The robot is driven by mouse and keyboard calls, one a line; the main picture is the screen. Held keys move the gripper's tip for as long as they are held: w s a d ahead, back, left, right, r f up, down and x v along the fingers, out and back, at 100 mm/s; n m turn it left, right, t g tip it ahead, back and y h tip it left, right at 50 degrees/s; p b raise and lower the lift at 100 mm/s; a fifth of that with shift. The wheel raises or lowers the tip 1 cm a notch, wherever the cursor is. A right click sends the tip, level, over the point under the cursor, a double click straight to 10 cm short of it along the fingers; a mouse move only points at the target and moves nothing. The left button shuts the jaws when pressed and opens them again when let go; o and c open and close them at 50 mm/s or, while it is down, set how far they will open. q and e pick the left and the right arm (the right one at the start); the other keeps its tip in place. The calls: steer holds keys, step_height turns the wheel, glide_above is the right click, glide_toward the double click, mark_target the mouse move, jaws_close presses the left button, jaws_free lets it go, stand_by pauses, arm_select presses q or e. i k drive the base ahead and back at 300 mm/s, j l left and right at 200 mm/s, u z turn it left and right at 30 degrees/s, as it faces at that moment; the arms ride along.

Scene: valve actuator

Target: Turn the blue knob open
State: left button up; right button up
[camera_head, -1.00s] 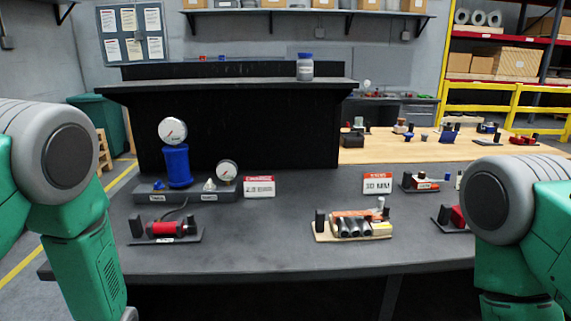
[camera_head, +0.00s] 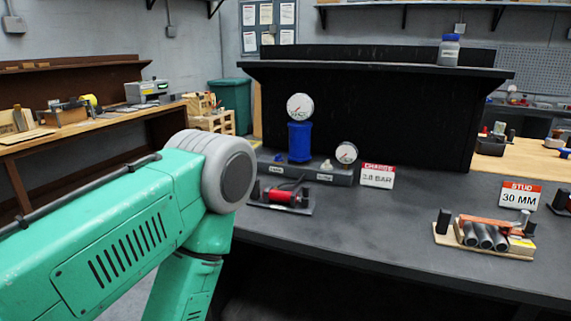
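A blue cylinder (camera_head: 300,142) stands upright on a dark base block (camera_head: 308,172) on the workbench, with a round white gauge (camera_head: 300,107) on top. A second, smaller gauge (camera_head: 346,153) is at the right end of that base. A small pale fitting (camera_head: 326,165) sits between them. My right arm and gripper are not in view.
A red cylinder on a dark plate (camera_head: 280,196) lies before the base. A wooden board (camera_head: 483,244) with dark cylinders sits further right. The bench top (camera_head: 375,225) between is clear. A black shelf (camera_head: 375,74) rises behind.

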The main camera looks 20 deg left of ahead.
mark_target(277, 158)
steer(key=i+j+z, duration=0.1)
steer(key=j, duration=0.3)
steer(key=i+j+z, duration=0.15)
steer(key=j, duration=0.25)
steer(key=i+j+z, duration=0.1)
steer(key=j, duration=0.3)
steer(key=j+z, duration=0.1)
steer(key=j, duration=0.3)
steer(key=j+z, duration=0.2)
steer(key=j, duration=0.2)
steer(key=j+z, duration=0.15)
steer(key=j, duration=0.25)
steer(key=k+j+z, duration=0.2)
steer(key=j, duration=0.2)
steer(key=j+z, duration=0.15)
steer(key=j, duration=0.25)
steer(key=k+j+z, duration=0.2)
steer(key=j, duration=0.15)
steer(key=k+j+z, duration=0.15)
steer(key=j, duration=0.2)
steer(key=k+j+z, duration=0.2)
steer(key=j, duration=0.15)
steer(key=i, duration=0.1)
